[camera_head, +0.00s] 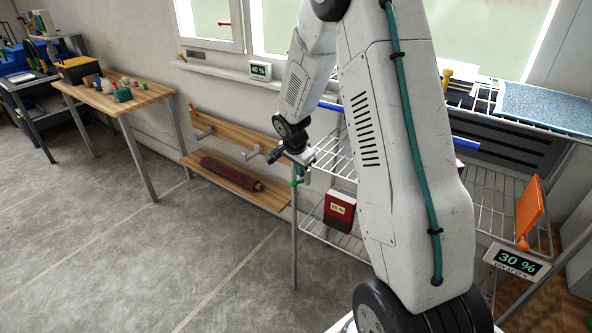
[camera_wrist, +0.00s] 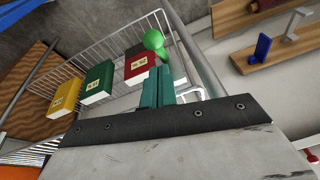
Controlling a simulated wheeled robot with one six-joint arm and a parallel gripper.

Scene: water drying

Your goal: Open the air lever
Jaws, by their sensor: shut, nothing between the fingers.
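My gripper (camera_head: 302,170) is in front of the left end of the wire rack, partly behind my arm in the head view. In the wrist view its two teal fingers (camera_wrist: 158,88) are shut together with nothing between them. A bright green rounded knob (camera_wrist: 154,42) shows just beyond the fingertips, close to the rack's corner post. The same green piece (camera_head: 295,183) shows by the top of the post in the head view. It looks like the air lever, but no label shows. I cannot tell whether the fingers touch it.
Red, green and yellow boxes stand on the wire rack; the red box (camera_head: 339,211) and green box (camera_wrist: 98,82) are near my gripper. A wooden wall shelf (camera_head: 240,141) lies left of it. An orange paddle (camera_head: 529,210) stands at right. The floor at left is clear.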

